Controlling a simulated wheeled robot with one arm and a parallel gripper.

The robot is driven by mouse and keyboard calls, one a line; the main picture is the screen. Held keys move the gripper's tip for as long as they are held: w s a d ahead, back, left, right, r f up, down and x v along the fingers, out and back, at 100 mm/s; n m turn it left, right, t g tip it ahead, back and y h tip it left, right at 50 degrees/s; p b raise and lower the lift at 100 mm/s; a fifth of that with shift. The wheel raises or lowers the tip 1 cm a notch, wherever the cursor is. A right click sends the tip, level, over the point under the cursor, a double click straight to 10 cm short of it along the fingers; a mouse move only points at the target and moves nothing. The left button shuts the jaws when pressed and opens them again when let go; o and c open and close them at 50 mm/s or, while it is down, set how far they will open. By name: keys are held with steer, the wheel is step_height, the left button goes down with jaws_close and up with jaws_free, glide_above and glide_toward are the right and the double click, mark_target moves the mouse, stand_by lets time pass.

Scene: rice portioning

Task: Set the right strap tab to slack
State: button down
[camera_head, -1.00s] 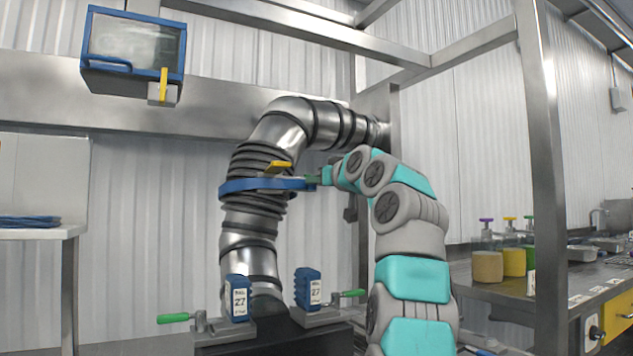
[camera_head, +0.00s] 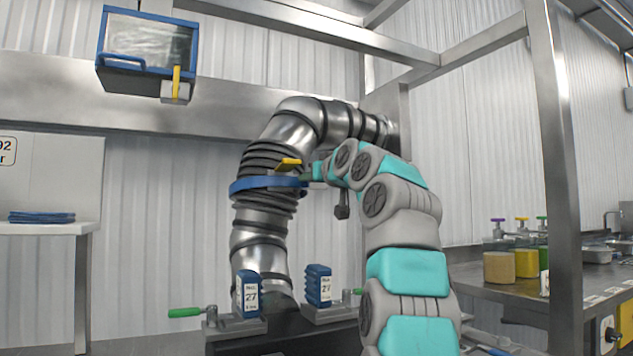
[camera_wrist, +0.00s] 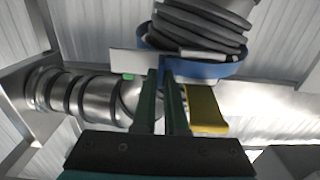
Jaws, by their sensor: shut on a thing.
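A blue strap (camera_head: 268,185) runs around the ribbed duct. A yellow tab (camera_head: 289,164) sticks out from the strap's upper front edge. My gripper (camera_head: 308,174) is at the strap's right side, beside the duct. In the wrist view, its two dark green fingers (camera_wrist: 167,80) are close together with their tips at the blue strap (camera_wrist: 205,68). They are shut on the right strap tab, which is mostly hidden between them. In that view the yellow tab (camera_wrist: 205,108) is just right of the fingers, and a pale plate with a small green part (camera_wrist: 128,77) is on the left.
The metal duct (camera_head: 292,130) bends above and behind my gripper. Two blue blocks (camera_head: 250,293) marked 27 stand below, by green-handled clamps (camera_head: 186,312). A steel post (camera_head: 558,160) and a counter with coloured jars (camera_head: 499,266) are on the right.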

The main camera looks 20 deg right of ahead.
steer(key=c, duration=1)
jaws_free()
steer(key=shift+d, duration=0.1)
steer(key=shift+o, duration=0.2)
steer(key=s+b, duration=0.3)
steer(key=s, duration=0.4)
steer(key=shift+s+b, duration=0.3)
steer(key=shift+s, duration=0.1)
steer(key=shift+d, duration=0.15)
